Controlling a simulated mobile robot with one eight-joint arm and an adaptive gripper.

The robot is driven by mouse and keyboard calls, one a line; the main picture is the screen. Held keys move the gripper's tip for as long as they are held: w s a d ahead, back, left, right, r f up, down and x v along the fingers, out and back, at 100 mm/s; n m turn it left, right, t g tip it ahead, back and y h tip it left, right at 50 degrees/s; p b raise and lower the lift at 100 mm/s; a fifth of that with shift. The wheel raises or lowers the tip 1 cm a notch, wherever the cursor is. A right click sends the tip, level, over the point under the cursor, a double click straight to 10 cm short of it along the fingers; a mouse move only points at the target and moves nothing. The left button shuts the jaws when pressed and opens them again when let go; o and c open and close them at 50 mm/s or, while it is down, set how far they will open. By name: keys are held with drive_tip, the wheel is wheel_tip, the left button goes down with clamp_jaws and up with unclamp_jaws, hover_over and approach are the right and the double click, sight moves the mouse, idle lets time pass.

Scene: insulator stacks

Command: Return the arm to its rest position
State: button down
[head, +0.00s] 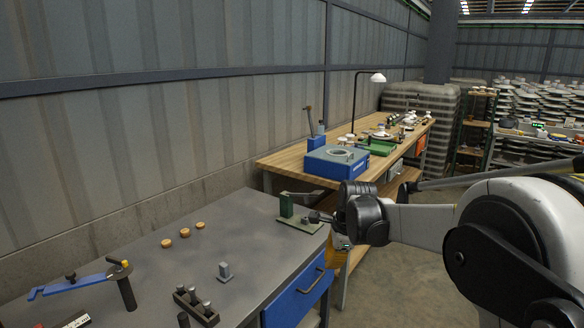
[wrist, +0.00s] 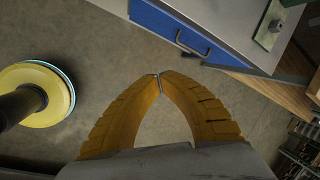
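My gripper (wrist: 157,77) has two curved yellow fingers. Their tips meet in the wrist view, and the gap behind the tips holds nothing but a view of the floor. In the head view my gripper (head: 337,248) hangs fingers down just off the right edge of the grey table (head: 130,245), beside its blue drawer front (head: 298,298). My arm reaches in from the right of the head view, folded low. The far finger is mostly hidden there.
A green block on a metal plate (head: 300,224) stands at the table corner near my gripper. A wooden bench (head: 283,161) with a blue machine (head: 335,164) and a lamp (head: 377,77) stands behind. The wrist view shows bare concrete floor (wrist: 90,40) below the fingers.

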drive_tip(key=s+d+r+n+t, duration=0.1)
drive_tip(key=s+d+r+n, duration=0.15)
drive_tip(key=s, duration=0.35)
drive_tip(key=s+d+r+n+h, duration=0.1)
drive_tip(key=s+r+n, duration=0.3)
drive_tip(key=s, duration=0.2)
drive_tip(key=s+d+r+n+t, duration=0.1)
drive_tip(key=s+d+r+n, duration=0.15)
drive_tip(key=s, duration=0.35)
drive_tip(key=s+d+f+n+t, duration=0.1)
drive_tip(key=s+d+f+n, duration=0.1)
drive_tip(key=s+n, duration=0.6)
drive_tip(key=s+f, duration=0.1)
drive_tip(key=s, duration=0.5)
drive_tip(key=shift+s+n+t+h, duration=0.25)
drive_tip(key=shift+n+t+h, duration=0.05)
drive_tip(key=shift+n+h, duration=0.1)
